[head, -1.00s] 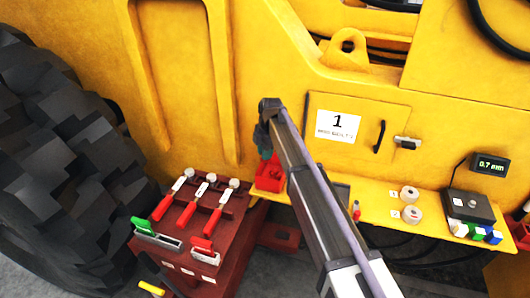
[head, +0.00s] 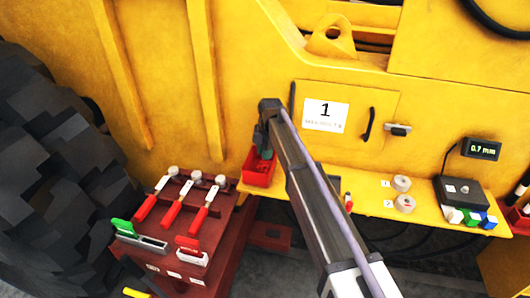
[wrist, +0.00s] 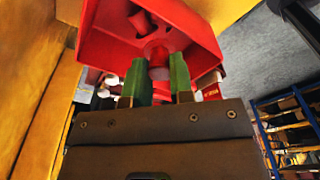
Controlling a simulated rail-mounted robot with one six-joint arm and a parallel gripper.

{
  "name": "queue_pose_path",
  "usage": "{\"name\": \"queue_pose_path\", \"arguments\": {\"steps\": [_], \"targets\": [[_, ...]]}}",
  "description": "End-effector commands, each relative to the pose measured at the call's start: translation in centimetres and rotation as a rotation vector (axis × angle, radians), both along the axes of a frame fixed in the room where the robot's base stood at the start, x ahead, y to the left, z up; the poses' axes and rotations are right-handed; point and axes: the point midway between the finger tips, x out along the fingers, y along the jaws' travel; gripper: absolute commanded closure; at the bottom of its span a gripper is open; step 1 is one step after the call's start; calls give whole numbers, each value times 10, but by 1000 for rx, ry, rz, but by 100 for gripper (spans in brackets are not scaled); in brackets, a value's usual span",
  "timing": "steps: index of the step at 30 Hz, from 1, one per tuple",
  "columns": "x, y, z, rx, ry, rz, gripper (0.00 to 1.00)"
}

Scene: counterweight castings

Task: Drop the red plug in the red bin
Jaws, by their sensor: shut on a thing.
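The red bin (head: 257,176) is a small open box at the left end of the yellow shelf in the head view. In the wrist view the bin (wrist: 97,43) fills the upper middle, with its inside showing. My gripper (wrist: 158,80) has green fingers, shut on a red plug (wrist: 157,68) between their tips. The held plug appears in front of the bin's opening; I cannot tell how deep it is. Another red piece (wrist: 141,22) shows inside the bin. In the head view my gripper (head: 263,148) is close at the bin, its fingertips hard to see.
A dark red bench with red-handled tools (head: 179,208) stands left of the bin, beside a large tyre (head: 60,180). A yellow machine wall rises behind.

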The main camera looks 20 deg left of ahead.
Motion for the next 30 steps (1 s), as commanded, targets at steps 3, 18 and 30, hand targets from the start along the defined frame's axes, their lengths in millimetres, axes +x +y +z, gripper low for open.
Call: {"name": "queue_pose_path", "arguments": {"steps": [3, 18, 30], "targets": [[0, 0, -4, 0, 0, 0, 100], [0, 0, -3, 0, 0, 0, 49], [2, -1, 24, 0, 0, 0, 49]]}}
